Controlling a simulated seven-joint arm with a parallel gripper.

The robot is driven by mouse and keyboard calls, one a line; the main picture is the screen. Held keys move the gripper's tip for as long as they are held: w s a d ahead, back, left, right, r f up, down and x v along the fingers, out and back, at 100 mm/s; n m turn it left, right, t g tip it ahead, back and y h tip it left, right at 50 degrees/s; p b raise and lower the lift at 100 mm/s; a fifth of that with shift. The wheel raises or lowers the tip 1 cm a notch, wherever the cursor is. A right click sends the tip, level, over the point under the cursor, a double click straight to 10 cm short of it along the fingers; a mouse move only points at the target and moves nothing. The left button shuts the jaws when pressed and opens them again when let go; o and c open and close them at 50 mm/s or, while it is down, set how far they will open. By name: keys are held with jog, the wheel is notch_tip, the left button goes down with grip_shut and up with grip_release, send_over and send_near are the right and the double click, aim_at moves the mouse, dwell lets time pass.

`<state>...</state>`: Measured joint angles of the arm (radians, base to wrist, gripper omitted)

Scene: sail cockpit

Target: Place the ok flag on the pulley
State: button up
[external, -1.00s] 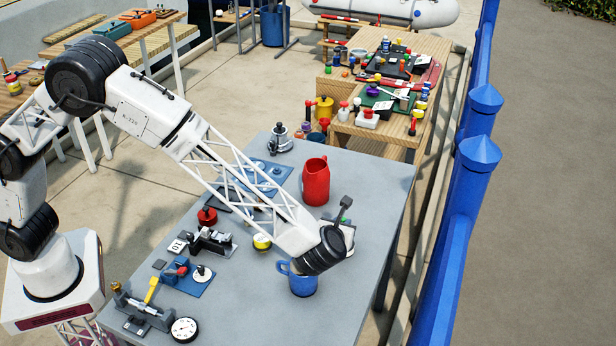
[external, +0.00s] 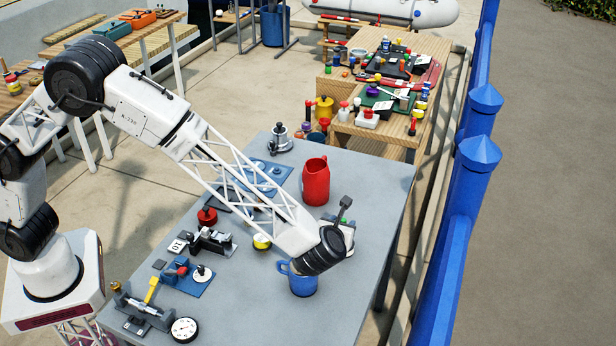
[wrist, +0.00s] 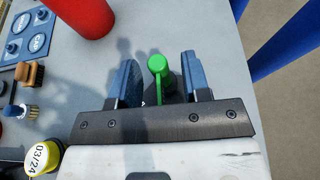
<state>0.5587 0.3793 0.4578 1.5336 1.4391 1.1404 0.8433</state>
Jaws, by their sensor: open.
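In the wrist view, my gripper (wrist: 158,62) is open, with one blue finger on each side of a green piece (wrist: 157,64) with a round head and a narrow stem. The fingers stand apart from it, with a gap on both sides. I cannot tell from its shape whether this is the ok flag; no flag face or lettering shows on it. I cannot pick out the pulley with certainty; a silver fitting (external: 280,140) stands at the table's far end.
A red jug (external: 315,182) stands behind my wrist, and a blue mug (external: 303,284) is close in front of it. A yellow-sided round piece marked 03/24 (wrist: 44,156) is left of my gripper. A black clamp-like device (external: 211,241) and a dial (external: 184,329) are at left.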

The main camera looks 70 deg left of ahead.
jog(key=v, duration=1.1)
jog(key=shift+s+d+r, duration=0.2)
jog(key=shift+s+d, duration=0.05)
jog(key=shift+a, duration=0.1)
jog(key=s+a+r+n+g+h, duration=0.15)
jog(key=s+a+r+n, duration=0.3)
jog(key=a, duration=0.55)
jog(key=s+a+r+n+g, duration=0.35)
jog(key=s+a+r, duration=0.2)
jog(key=a, duration=0.35)
jog(key=s+a+r+n+g+h, duration=0.15)
jog(key=s+a+r+n, duration=0.35)
jog(key=a, duration=0.5)
jog(key=s+a+n+h, duration=0.2)
jog(key=s+a+n, duration=0.2)
jog(key=s, duration=0.7)
jog(key=s+a+n+h, duration=0.2)
jog(key=s+a+n, duration=0.2)
jog(key=s, duration=0.7)
jog(key=s+a+n+h, duration=0.2)
jog(key=s+a+n, duration=0.3)
jog(key=s, duration=0.7)
jog(key=shift+n+h, duration=0.4)
